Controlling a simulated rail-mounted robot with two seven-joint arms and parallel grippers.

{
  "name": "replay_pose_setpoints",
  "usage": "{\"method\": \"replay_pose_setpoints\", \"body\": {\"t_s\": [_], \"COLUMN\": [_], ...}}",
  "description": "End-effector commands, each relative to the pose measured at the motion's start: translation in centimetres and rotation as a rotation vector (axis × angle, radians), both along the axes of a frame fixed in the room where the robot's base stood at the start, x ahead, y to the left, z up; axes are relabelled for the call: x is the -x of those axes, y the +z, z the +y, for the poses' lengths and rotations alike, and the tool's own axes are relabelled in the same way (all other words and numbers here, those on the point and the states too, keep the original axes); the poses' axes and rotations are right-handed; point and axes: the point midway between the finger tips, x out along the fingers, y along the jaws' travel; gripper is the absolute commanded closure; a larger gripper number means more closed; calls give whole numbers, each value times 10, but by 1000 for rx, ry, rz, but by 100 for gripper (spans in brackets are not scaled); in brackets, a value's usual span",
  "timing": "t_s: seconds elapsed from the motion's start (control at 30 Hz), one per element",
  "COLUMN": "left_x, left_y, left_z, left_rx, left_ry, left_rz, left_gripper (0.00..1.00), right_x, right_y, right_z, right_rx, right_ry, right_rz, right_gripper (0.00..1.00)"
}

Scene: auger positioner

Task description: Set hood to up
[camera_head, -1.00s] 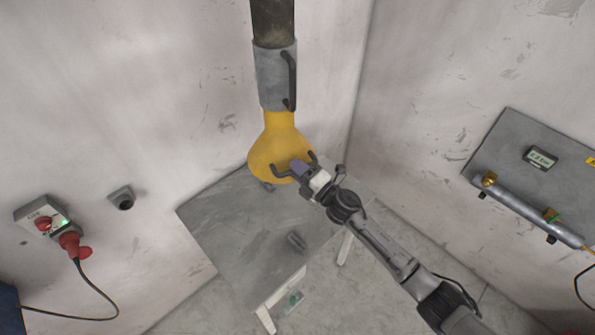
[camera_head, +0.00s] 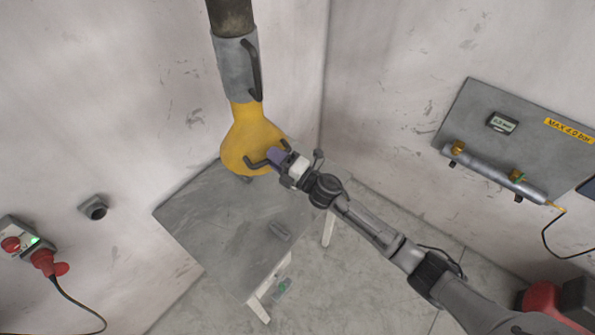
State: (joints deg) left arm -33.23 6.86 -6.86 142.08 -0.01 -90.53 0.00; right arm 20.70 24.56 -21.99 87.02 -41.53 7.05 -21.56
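The yellow hood (camera_head: 247,138) hangs at the lower end of a grey sleeve (camera_head: 236,70) with a dark side handle, on a dark pipe from above. It is above the grey table. My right gripper (camera_head: 275,158) is at the hood's lower right edge, by the dark handle there. It looks to be touching or very near the handle. The fingers are small and partly hidden, so I cannot tell whether they are shut on it. My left gripper is not in view.
A wall panel (camera_head: 470,115) with a gauge and pipe is on the right. A grey box with a red plug (camera_head: 45,262) is on the left wall.

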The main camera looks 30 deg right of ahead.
Motion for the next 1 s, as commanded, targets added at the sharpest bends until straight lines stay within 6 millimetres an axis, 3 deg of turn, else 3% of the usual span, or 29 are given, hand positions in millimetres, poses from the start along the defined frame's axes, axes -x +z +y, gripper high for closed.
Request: {"method": "replay_pose_setpoints", "body": {"t_s": [0.3, 0.5, 0.7, 1.0], "left_x": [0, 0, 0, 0], "left_y": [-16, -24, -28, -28], "left_z": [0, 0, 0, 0], "left_rx": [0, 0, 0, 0], "left_ry": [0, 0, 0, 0], "left_rz": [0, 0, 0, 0], "left_gripper": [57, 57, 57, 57], "right_x": [58, 86, 101, 106], "right_y": [-15, -20, -21, -21], "right_z": [-27, -41, -48, -51], "right_rx": [4, 2, 1, 1], "right_ry": [0, 1, 1, 1], "right_rz": [3, 1, 0, 1], "right_gripper": [73, 73, 73, 73]}}
